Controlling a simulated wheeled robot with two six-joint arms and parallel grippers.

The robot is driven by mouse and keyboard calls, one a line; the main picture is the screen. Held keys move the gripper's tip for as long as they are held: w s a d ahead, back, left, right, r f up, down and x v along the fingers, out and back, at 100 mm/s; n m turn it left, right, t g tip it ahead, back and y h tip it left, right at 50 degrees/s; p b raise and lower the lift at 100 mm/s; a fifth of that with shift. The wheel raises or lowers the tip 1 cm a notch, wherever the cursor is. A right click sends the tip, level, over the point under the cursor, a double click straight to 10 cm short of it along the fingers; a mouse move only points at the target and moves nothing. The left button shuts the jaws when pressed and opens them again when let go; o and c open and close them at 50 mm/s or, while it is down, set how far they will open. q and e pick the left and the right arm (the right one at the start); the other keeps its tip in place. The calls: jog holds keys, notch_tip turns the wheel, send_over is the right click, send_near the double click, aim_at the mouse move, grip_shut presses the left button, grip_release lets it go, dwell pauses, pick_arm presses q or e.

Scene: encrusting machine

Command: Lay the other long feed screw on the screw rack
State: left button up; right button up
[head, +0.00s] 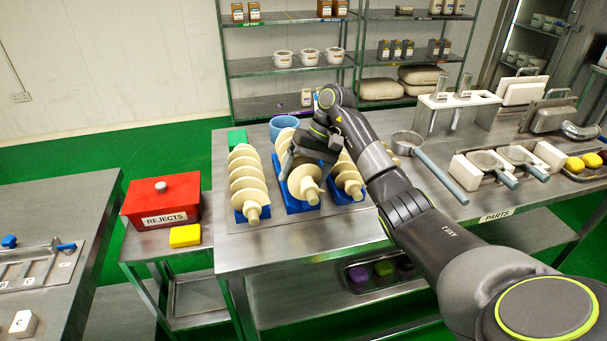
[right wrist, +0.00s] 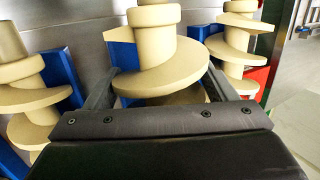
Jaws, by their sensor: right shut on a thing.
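Three cream feed screws lie side by side on blue supports on a grey plate (head: 318,217). The left screw (head: 247,178) and the right screw (head: 349,180) flank the middle screw (head: 303,186). My right gripper (head: 289,166) reaches down over the middle screw and is shut on it. In the right wrist view, its fingers (right wrist: 160,92) stand on both sides of the middle screw (right wrist: 158,58). A blue support (right wrist: 122,50) shows behind that screw; whether the screw touches it is hidden. My arm covers part of the right screw. My left gripper is not in view.
A green block (head: 237,138) and a blue mug (head: 284,124) stand behind the screws. The red REJECTS box (head: 165,200) and a yellow block (head: 185,236) are on the lower left table. A long-handled strainer (head: 437,168) lies right of my arm.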

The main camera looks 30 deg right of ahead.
aim_at(301, 162)
jog(key=shift+r+p, duration=1.85)
jog(key=shift+r, duration=0.35)
jog(key=shift+f, duration=0.1)
jog(key=shift+b, duration=0.35)
jog(key=shift+a, duration=0.4)
jog(key=shift+f+b, duration=1.1)
jog(key=shift+f, duration=0.1)
